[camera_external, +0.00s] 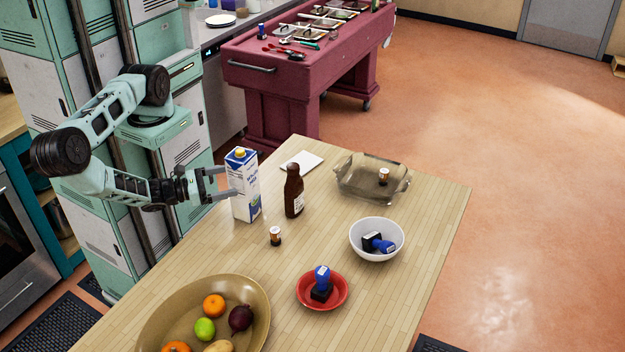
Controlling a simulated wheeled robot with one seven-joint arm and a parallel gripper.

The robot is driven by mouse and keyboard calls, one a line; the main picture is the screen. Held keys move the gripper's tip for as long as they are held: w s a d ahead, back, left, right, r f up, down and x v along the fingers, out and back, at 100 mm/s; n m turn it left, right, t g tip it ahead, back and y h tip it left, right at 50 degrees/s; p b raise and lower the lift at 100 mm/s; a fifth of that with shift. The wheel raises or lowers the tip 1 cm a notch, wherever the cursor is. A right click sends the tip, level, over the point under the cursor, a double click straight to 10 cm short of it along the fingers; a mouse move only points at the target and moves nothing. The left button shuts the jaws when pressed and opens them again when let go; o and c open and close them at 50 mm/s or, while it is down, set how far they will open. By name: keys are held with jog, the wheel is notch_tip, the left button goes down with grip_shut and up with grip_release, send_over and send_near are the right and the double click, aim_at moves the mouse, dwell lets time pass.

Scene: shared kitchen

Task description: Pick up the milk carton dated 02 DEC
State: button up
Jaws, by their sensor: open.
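One milk carton (245,187) stands upright on the wooden table, white and blue with a yellow cap. Its printed date is too small to read. My gripper (228,184) is open, reaching in from the left at about mid-height of the carton. Its fingers point toward the carton's left side. I cannot tell whether the fingers touch it or reach around it.
A glass dish (365,184), white bowl (376,253), red dish (342,293) and fruit bowl (258,301) stand on the table (430,215).

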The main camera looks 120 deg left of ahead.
aim_at(243, 177)
jog(key=p+x, duration=0.3)
jog(key=x, duration=0.2)
jog(key=shift+a, duration=0.15)
jog(key=shift+w+a+f, duration=0.15)
jog(key=shift+w, duration=0.1)
jog(key=c, duration=1.3)
jog(key=shift+o, duration=0.3)
